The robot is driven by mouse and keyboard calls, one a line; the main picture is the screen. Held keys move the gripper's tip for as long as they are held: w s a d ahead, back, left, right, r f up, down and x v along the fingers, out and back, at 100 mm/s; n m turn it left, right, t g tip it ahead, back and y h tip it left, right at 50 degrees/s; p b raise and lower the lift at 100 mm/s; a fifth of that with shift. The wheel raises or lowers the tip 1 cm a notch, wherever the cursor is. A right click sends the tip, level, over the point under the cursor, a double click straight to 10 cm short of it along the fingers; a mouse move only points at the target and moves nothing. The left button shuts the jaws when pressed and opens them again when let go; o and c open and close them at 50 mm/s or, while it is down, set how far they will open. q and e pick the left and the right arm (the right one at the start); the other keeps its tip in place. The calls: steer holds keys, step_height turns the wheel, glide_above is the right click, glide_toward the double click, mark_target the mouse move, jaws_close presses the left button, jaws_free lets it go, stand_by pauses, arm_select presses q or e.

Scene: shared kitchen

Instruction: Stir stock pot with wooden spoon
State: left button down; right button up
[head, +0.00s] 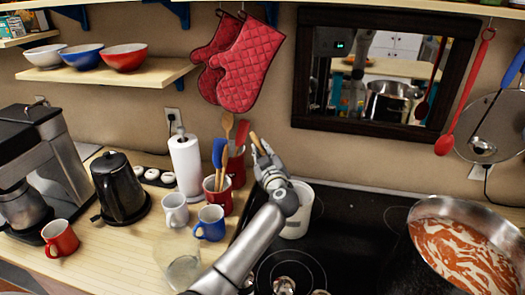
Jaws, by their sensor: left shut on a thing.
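The stock pot (410,222) stands at the right on the dark cooktop, filled with red-and-white swirled liquid. My left gripper (262,152) is above the counter and the left part of the cooktop, well left of the pot. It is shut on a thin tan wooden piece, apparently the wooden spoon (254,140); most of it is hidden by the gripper. Another wooden spoon head (228,122) rises from the utensil holders behind. My right gripper is out of view.
A white canister (300,217) stands just behind my left wrist. Red utensil holders (217,195), mugs and a clear glass (179,268) crowd the counter left of my arm. Oven mitts (240,70) hang above. The cooktop between canister and pot is clear.

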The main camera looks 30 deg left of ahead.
arm_select(q)
steer(key=shift+r+p, duration=0.3)
steer(key=shift+p, duration=0.1)
step_height(320, 180, up, 2)
steer(key=p, duration=0.3)
steer(key=shift+r, duration=0.2)
step_height(320, 180, up, 3)
steer(key=shift+f+p, duration=0.15)
steer(key=shift+p, duration=0.75)
step_height(320, 180, up, 8)
